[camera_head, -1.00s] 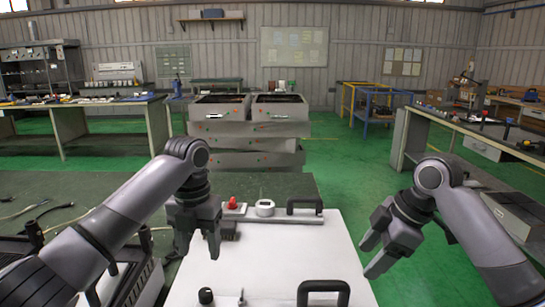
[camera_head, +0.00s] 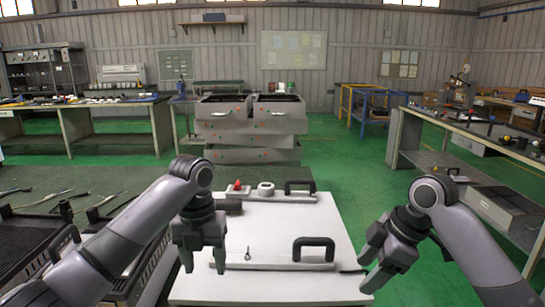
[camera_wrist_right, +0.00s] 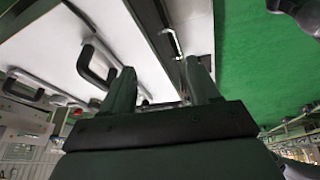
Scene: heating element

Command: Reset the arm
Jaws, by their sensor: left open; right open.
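My left gripper (camera_head: 201,262) hangs open and empty above the left edge of the white panel. My right gripper (camera_head: 368,272) is open and empty at the panel's right edge; its two dark fingers (camera_wrist_right: 162,85) also show apart in the right wrist view. The white panel (camera_head: 290,225) carries a near black handle (camera_head: 313,243) on a white strip and a far black handle (camera_head: 300,183). A red knob (camera_head: 238,185) and a round white gauge (camera_head: 266,188) sit at its far end. Neither gripper touches a handle.
A table with dark racks and cables (camera_head: 75,200) lies at the left. Stacked grey boxes (camera_head: 250,122) stand behind the panel. A workbench (camera_head: 470,135) runs along the right. Green floor (camera_head: 350,170) is clear between the panel and that bench.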

